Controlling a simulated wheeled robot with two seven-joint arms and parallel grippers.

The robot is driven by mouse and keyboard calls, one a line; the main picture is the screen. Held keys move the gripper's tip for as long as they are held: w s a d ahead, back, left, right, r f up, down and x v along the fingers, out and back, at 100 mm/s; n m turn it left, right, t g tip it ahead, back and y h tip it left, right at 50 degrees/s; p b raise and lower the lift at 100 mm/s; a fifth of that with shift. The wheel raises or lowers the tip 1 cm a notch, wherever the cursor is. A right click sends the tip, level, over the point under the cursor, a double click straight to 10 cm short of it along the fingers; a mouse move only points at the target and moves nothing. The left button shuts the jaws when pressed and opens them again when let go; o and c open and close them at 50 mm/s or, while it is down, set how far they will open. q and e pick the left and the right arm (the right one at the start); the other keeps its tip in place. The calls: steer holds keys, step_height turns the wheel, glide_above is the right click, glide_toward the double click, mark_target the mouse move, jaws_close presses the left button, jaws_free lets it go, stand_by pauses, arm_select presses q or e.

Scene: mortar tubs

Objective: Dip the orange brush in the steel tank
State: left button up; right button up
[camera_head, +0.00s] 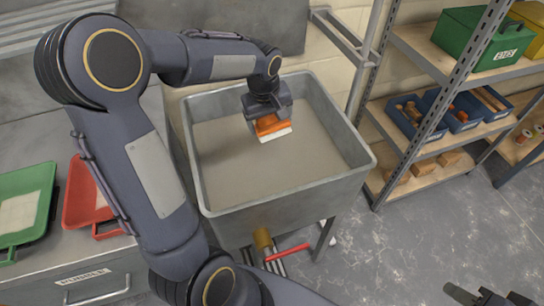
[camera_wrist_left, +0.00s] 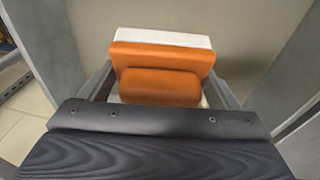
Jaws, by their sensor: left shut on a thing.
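The orange brush (camera_head: 270,125), with pale bristles on its lower side, is in my left gripper (camera_head: 266,112). My left gripper is shut on it and holds it inside the outline of the steel tank (camera_head: 365,162). The tank is an open grey basin with a flat greyish fill. I cannot tell whether the bristles touch that fill. In the left wrist view the brush (camera_wrist_left: 160,58) sits between the fingers, its pale bristles at the far side. My right gripper (camera_head: 488,297) is at the bottom right edge, partly cut off, away from the tank.
A green tray (camera_head: 47,205) and a red tray (camera_head: 72,195) lie on the bench at left. Shelves at right hold a green box (camera_head: 478,42) and blue bins (camera_head: 432,98).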

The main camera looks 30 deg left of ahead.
arm_select(q)
steer(key=shift+r+p, duration=1.3)
steer(key=shift+r, duration=0.7)
steer(key=shift+r, duration=0.1)
stand_by(0.6)
step_height(320, 180, up, 4)
steer(key=p, duration=0.3)
stand_by(0.6)
